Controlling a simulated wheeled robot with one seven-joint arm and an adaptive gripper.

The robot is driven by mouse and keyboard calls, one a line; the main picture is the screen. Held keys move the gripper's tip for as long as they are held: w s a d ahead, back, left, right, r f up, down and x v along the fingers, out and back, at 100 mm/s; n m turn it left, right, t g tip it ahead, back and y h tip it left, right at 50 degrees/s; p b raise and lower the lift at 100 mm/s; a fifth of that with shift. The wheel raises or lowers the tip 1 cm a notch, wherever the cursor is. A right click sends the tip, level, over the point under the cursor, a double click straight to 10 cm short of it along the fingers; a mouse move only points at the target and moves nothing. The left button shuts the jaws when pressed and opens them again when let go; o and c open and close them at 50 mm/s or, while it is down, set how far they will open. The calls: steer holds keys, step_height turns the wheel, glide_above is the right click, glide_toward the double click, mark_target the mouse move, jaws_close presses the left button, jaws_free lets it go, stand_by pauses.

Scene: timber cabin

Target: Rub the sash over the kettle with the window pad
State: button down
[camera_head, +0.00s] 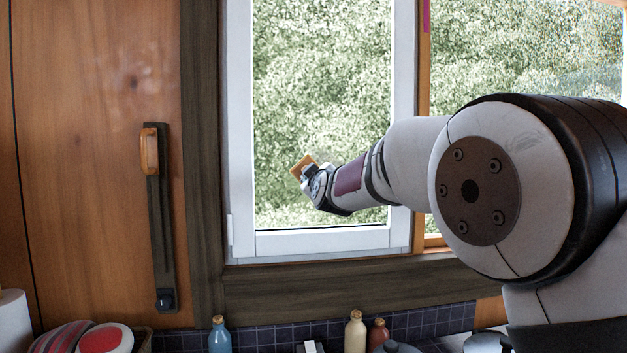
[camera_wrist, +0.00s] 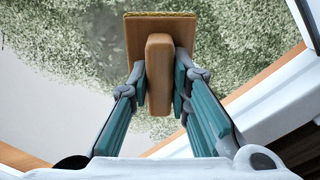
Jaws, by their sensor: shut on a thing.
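The sash is a white-framed window (camera_head: 239,140) in the middle of the head view, with pale green foliage behind its glass. My gripper (camera_head: 311,174) is in front of the lower part of the pane. It is shut on the window pad (camera_head: 301,164), an orange-brown block. In the wrist view, the pad's handle (camera_wrist: 160,88) is between the fingers of my gripper (camera_wrist: 163,76), and its flat plate (camera_wrist: 136,38) faces away toward the pane. I cannot tell whether the plate touches the glass. A grey rounded thing (camera_head: 397,347), cut off at the bottom edge, may be the kettle.
A blue bottle (camera_head: 219,336), a cream bottle (camera_head: 355,334) and a dark red bottle (camera_head: 377,335) stand below the sill (camera_head: 340,293). A wooden door with a dark handle bar (camera_head: 160,235) is at the left. My arm covers much of the right side.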

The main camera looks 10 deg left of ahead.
steer(key=w+d+b, duration=0.2)
steer(key=d+b, duration=0.5)
steer(key=shift+b, duration=0.35)
stand_by(0.4)
steer(key=d+b, duration=0.1)
steer(key=b, duration=0.2)
steer(key=w+d+b, duration=0.1)
steer(key=d+b, duration=0.1)
steer(key=b, duration=0.1)
steer(key=shift+d+f+b, duration=0.1)
steer(key=shift+d+b, duration=0.15)
steer(key=shift+b, duration=0.15)
